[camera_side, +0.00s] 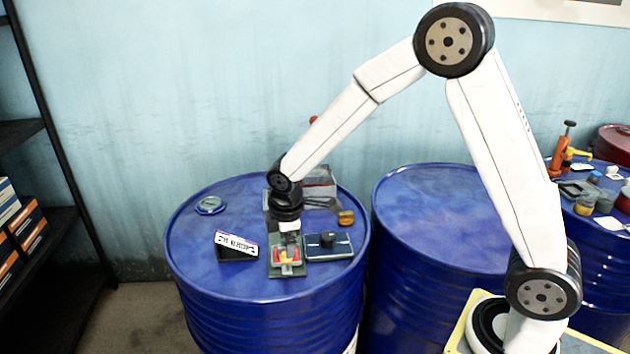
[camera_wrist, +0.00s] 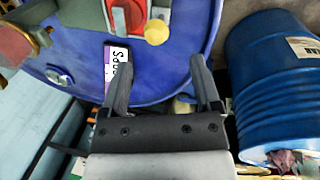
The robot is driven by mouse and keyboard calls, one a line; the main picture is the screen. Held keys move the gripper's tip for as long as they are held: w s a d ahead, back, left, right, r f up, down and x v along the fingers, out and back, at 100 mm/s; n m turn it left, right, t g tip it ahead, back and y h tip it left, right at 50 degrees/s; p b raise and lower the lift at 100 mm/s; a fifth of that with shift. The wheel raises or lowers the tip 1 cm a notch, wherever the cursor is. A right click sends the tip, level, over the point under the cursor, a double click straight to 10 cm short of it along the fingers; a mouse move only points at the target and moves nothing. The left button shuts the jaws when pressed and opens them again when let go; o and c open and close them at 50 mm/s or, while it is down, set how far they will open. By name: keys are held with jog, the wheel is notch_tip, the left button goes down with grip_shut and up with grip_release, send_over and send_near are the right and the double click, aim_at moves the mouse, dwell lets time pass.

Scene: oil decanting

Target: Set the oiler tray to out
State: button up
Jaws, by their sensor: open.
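A narrow grey-green tray-like base (camera_side: 287,273) lies on the left blue drum, with red and yellow parts on it. I cannot tell for certain whether this is the oiler tray or how far out it is set. My gripper (camera_side: 288,240) points down over this base and hides part of it. In the wrist view my gripper (camera_wrist: 159,62) is open, its two dark fingers apart with nothing between them. A red block (camera_wrist: 128,14) and a yellow knob (camera_wrist: 156,32) show beyond the fingertips. Whether the fingers touch anything is unclear.
A lettered sign (camera_side: 236,242) stands just left of the base. A dark blue plate with a black knob (camera_side: 328,239) lies to its right. A grey box (camera_side: 320,183) is behind. A round lid (camera_side: 210,205) sits at the back left. The middle drum top (camera_side: 440,215) is clear.

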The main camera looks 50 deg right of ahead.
jog(key=shift+s+a+r, duration=0.1)
jog(key=shift+s+r, duration=0.05)
jog(key=shift+r, duration=0.5)
jog(key=s+d+m+y, duration=0.1)
jog(key=s+d+m, duration=0.1)
jog(key=s+m, duration=0.9)
jog(key=s, duration=0.4)
jog(key=shift+s+r+t, duration=0.3)
jog(key=shift+r+t, duration=0.1)
dwell(0.7)
